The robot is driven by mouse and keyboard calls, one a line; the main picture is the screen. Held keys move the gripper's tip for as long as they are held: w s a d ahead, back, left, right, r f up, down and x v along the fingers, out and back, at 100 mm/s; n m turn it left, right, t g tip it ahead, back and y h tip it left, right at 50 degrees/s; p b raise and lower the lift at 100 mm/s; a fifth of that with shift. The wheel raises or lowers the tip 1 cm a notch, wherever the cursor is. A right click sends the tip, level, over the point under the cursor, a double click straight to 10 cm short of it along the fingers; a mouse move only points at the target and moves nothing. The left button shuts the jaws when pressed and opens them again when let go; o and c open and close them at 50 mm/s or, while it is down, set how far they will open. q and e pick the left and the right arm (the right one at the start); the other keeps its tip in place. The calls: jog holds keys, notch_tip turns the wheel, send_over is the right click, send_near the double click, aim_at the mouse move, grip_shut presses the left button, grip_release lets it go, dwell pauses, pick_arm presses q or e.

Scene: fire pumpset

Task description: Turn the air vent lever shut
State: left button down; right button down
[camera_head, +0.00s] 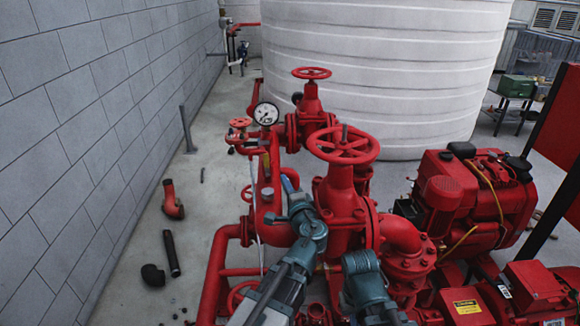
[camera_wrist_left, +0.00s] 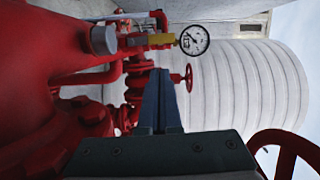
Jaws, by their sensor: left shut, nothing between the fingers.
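My left gripper (camera_head: 287,183) is shut and empty, its tips beside the red pipework below the pressure gauge. In the left wrist view the shut fingers (camera_wrist_left: 160,98) point toward the pipes, with nothing between them. A small yellow lever-like piece (camera_wrist_left: 164,39) shows there on the stem below the white-faced gauge (camera_wrist_left: 194,40); I cannot tell whether it is the air vent lever. A grey round cap (camera_wrist_left: 104,40) sits on the red vessel beside the fingers. No clearly identifiable air vent lever shows in the head view, where my gripper covers part of the pipework.
A red engine (camera_head: 470,200) is at the right and a white tank (camera_head: 385,70) behind. Loose pipe pieces (camera_head: 171,252) lie on the left floor.

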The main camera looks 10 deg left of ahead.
aim_at(266, 160)
pick_arm(q)
jog(key=x, duration=1)
